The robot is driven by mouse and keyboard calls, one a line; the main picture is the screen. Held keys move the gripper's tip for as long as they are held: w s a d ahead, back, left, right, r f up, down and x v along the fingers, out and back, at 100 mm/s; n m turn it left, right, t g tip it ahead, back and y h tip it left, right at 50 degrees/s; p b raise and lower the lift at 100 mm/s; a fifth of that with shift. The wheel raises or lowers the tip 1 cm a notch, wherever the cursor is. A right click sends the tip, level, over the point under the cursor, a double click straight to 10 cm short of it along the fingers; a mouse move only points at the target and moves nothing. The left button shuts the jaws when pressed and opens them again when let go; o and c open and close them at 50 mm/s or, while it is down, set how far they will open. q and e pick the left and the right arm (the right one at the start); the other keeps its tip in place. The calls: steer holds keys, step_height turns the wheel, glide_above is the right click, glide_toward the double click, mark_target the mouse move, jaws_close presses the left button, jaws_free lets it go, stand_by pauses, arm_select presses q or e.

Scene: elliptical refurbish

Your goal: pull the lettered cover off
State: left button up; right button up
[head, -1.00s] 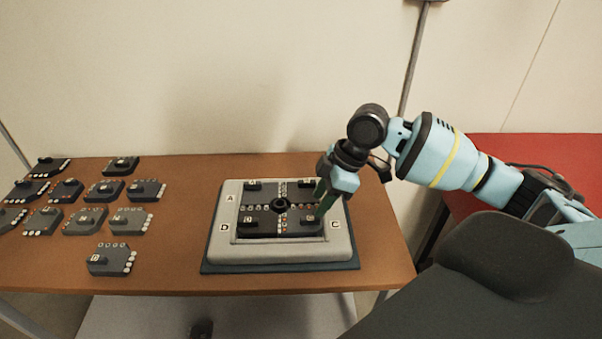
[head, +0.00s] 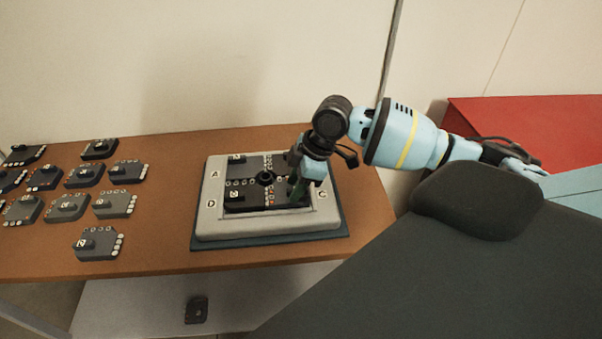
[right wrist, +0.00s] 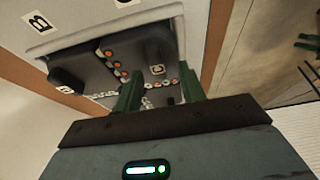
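The lettered cover (head: 215,218) is a light grey rectangular frame with letters A, C and D showing, on a dark base (head: 300,239). Several dark panels (head: 253,200) with small knobs and round dots lie inside its opening around a black central hub (head: 265,178). My right gripper (head: 298,187) points down over the front right panel, near the frame's right side. In the right wrist view its green fingers (right wrist: 160,88) are apart, with a C-marked knob visible beyond the gap. The cover's B mark shows there at upper left. Whether the fingers touch anything is unclear. My left gripper is out of view.
Several loose dark panels (head: 98,243) with knobs lie on the left of the brown table (head: 160,215). A small dark object (head: 196,310) sits on the pale surface below. A red surface (head: 530,125) stands at the right. The wall is behind.

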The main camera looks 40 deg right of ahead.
steer(key=shift+a+f, duration=0.1)
steer(key=shift+f, duration=0.25)
steer(key=shift+c, duration=0.4)
steer(key=c, duration=0.7)
jaws_close()
stand_by(0.9)
